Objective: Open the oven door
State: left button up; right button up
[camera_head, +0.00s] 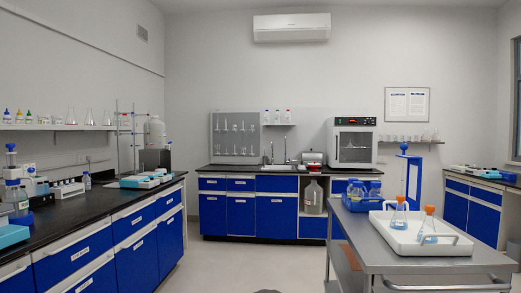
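The front of the oven faces me across the room. Neither of my grippers is in view.
A grey cart (400,263) stands at the front right, between me and the oven side. It bears a white tray (408,243) with orange-capped flasks and several blue-capped bottles. A black-topped counter (78,228) runs along the left. The middle floor (245,262) is clear.

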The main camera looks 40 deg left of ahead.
aim_at(353, 148)
jog(key=u, duration=0.65)
jog(key=i+j+u, duration=0.4)
jog(key=i+j, duration=0.2)
jog(key=i, duration=0.2)
jog(key=i+j+u, duration=0.15)
jog(key=i, duration=0.4)
jog(key=i+j+u, duration=0.1)
jog(key=i+j, duration=0.15)
jog(key=i, duration=0.3)
jog(key=i+j+u, duration=0.1)
jog(key=i, duration=0.45)
jog(key=i+z, duration=0.15)
jog(key=i, duration=1.05)
jog(key=i+z, duration=0.1)
jog(key=i, duration=1.15)
jog(key=i+l+z, duration=0.2)
jog(key=i+z, duration=0.2)
jog(key=i, duration=0.25)
jog(key=i+z, duration=0.4)
jog(key=i, duration=0.3)
jog(key=i+j+z, duration=0.2)
jog(key=i+z, duration=0.2)
jog(key=i, duration=0.25)
